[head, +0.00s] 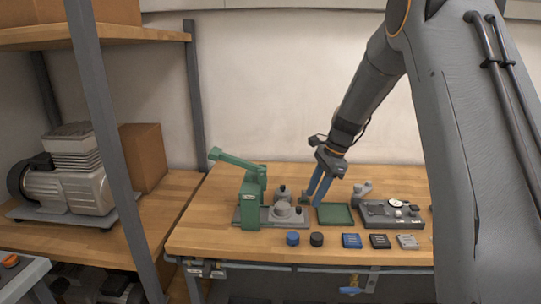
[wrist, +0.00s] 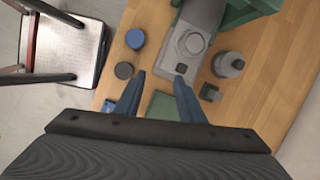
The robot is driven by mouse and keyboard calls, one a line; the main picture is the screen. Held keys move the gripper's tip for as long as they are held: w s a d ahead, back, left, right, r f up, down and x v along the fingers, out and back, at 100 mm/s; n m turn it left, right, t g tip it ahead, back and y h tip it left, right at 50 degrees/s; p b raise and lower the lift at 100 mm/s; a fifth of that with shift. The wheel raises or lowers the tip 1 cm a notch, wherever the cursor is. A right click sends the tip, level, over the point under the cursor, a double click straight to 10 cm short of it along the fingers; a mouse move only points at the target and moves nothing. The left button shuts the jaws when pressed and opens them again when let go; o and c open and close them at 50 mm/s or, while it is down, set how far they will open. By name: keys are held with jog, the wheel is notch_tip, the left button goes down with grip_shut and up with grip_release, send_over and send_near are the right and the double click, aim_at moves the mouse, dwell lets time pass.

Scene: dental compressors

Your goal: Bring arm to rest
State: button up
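My gripper (head: 314,202) is above the wooden bench, in front of the wall, with its blue fingers pointing down between the green press and the green tray. In the wrist view my gripper (wrist: 160,77) has its two blue fingers spread apart, with nothing between them. The green press (head: 251,200) stands at the left of the bench on a grey base with a round grey part (head: 284,210). The green tray (head: 335,214) lies flat just right of the fingers and looks empty.
A blue cap (head: 292,238) and black cap (head: 316,239) sit near the front edge, with several small boxes (head: 380,241) to their right. A dark fixture (head: 392,213) is right of the tray. A shelf post (head: 110,140) and compressor (head: 65,180) stand left.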

jog(key=s+a+f+n+h, duration=0.1)
jog(key=s+n+h, duration=0.2)
jog(key=s+n, duration=1.3)
jog(key=s, duration=1.3)
jog(key=shift+s+n+t+h, duration=0.25)
jog(key=shift+n+t+h, duration=0.05)
jog(key=shift+n+t, duration=0.1)
